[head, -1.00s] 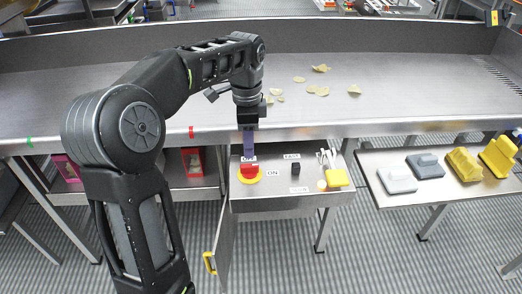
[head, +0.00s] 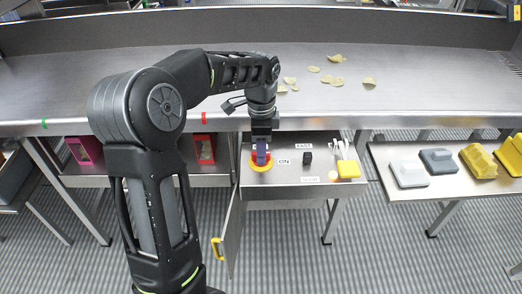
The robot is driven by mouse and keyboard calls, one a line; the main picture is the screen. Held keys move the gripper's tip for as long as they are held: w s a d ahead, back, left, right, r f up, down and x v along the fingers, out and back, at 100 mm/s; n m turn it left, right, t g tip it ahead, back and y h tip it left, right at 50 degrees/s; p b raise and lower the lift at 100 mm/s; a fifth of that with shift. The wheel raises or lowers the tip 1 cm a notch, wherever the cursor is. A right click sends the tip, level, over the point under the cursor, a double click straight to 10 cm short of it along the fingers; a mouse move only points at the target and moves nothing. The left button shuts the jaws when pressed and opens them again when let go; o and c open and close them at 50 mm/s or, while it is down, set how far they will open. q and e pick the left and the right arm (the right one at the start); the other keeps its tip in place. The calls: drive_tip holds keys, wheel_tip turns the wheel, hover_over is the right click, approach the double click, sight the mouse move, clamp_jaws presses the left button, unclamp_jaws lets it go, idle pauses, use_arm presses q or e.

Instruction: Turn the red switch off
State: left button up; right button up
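The red switch (head: 254,156) sits on a yellow round base (head: 259,168) on the small metal shelf below the long table. My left gripper (head: 262,160) points down right at the switch and covers much of it. Only bits of red show beside the fingers. I cannot tell whether the fingers are apart, touching the switch or shut on it. A white "ON" label (head: 284,162) lies to the right of the switch. My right gripper is not in view.
On the shelf (head: 290,188), a black switch (head: 307,158) and a yellow item (head: 348,169) stand to the right. An open door with a yellow handle (head: 217,248) hangs below. Chips (head: 336,58) lie on the long table (head: 430,85). A side table holds grey and yellow blocks (head: 478,161).

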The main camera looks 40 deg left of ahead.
use_arm(q)
drive_tip(key=shift+f, duration=0.3)
clamp_jaws()
idle(0.5)
